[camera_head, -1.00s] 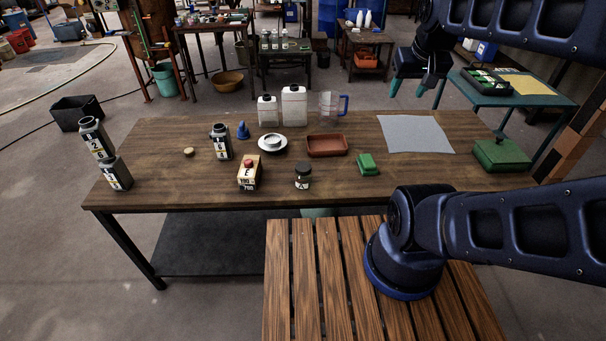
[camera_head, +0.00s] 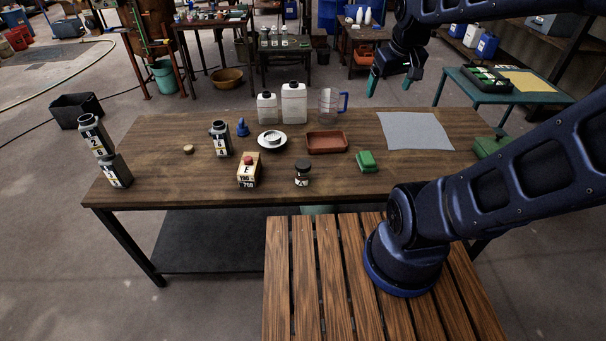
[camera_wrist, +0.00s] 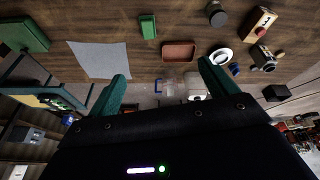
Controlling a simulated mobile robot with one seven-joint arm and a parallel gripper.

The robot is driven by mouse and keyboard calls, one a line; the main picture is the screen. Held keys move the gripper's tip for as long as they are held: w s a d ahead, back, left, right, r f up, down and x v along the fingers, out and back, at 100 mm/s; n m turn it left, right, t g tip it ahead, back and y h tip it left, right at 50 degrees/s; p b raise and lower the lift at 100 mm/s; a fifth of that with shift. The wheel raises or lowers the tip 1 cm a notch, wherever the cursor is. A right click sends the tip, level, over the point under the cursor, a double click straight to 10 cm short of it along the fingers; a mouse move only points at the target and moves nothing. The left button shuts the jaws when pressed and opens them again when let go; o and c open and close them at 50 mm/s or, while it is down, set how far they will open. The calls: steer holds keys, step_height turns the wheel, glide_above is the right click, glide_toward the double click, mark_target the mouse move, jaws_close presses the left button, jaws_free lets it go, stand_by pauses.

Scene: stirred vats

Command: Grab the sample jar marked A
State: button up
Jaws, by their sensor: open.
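The sample jar (camera_head: 302,175) is a small dark jar with a black lid and a white label. It stands upright near the front edge of the wooden table (camera_head: 240,193). The mark on its label is too small to read surely. In the wrist view a dark round-topped jar (camera_wrist: 216,14) shows at the top edge, beyond the fingers. My gripper (camera_head: 394,84) has teal fingers. It is open and empty, raised above the back right of the table and well apart from the jar. Its spread fingers also show in the wrist view (camera_wrist: 163,72).
Left of the jar stands a box with a red button (camera_head: 248,173). A white dish (camera_head: 272,141), a red tray (camera_head: 327,143) and a green block (camera_head: 366,161) lie around it. White bottles (camera_head: 293,104) and a clear jug (camera_head: 328,104) stand behind.

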steer(key=w+a+f+n+g, duration=0.1)
steer(key=w+a+f+n, duration=0.3)
steer(key=w+a+f, duration=0.15)
steer(key=n+g, duration=0.3)
steer(key=n, duration=0.8)
glide_above(302, 163)
steer(key=f, duration=2.2)
steer(key=shift+w+a, duration=0.1)
steer(key=shift+w, duration=0.25)
steer(key=shift+a+f, duration=0.1)
steer(key=shift+f, duration=2.85)
steer(key=f, duration=0.2)
steer(key=s+f, duration=0.1)
steer(key=f, duration=0.1)
steer(key=shift+d, duration=0.25)
steer(key=shift+w+f, duration=0.1)
steer(key=shift+f, duration=0.55)
steer(key=shift+c, duration=0.5)
steer(key=c, duration=1)
